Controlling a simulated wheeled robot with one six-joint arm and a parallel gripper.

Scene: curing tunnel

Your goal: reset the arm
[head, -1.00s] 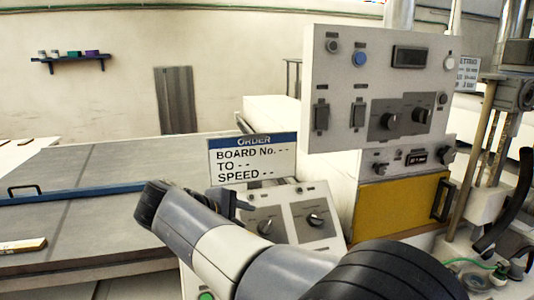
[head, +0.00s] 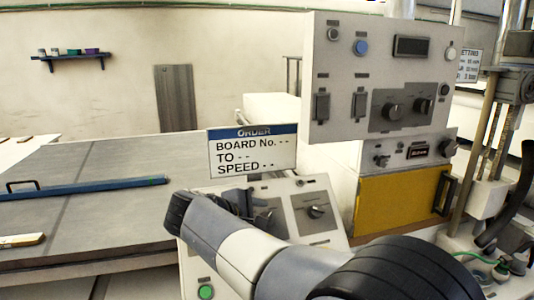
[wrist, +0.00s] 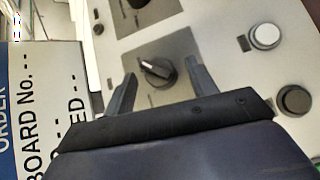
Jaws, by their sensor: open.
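My gripper (head: 240,200) is in front of the low sloped control panel (head: 325,232), partly hidden behind my arm in the head view. In the wrist view my gripper (wrist: 160,70) is open, with its two fingers spread. A black rotary knob (wrist: 156,71) with a pale pointer lies between the fingers as seen from there. I see gaps between it and both fingers; the depth between them is unclear. The same panel carries a second knob (head: 315,212) to the right in the head view. My arm is bent across the front of the panel.
An order sign (head: 252,152) stands just behind the gripper. An upright switch panel (head: 380,80) rises behind, above a yellow door (head: 400,203). A grey table (head: 90,205) with a blue bar (head: 90,190) is at left. A green button (head: 205,291) sits low on the panel.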

